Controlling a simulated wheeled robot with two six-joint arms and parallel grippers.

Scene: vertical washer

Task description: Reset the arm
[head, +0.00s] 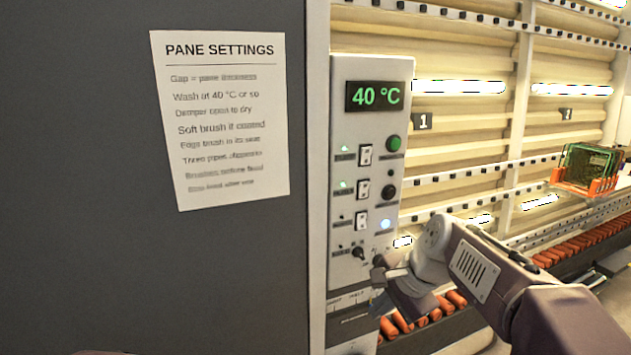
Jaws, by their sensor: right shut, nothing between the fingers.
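My right arm (490,270) reaches in from the lower right. Its gripper (380,280) is shut and empty, at the lower part of the control panel (371,75). It is close to a small dark knob (358,253) near the panel's bottom; I cannot tell whether they touch. The panel's display (374,96) reads 40 °C in green. Below it are three rocker switches, a green button (393,144), a black button (389,192) and a blue-lit button (384,225). Two green lamps are lit at the left. My left gripper is not in view.
A dark wall panel (90,250) with a "PANE SETTINGS" sheet (225,120) fills the left. At right, washer frames marked 1 and 2 stand behind orange rollers (575,246). A green and orange rack (586,170) stands at far right.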

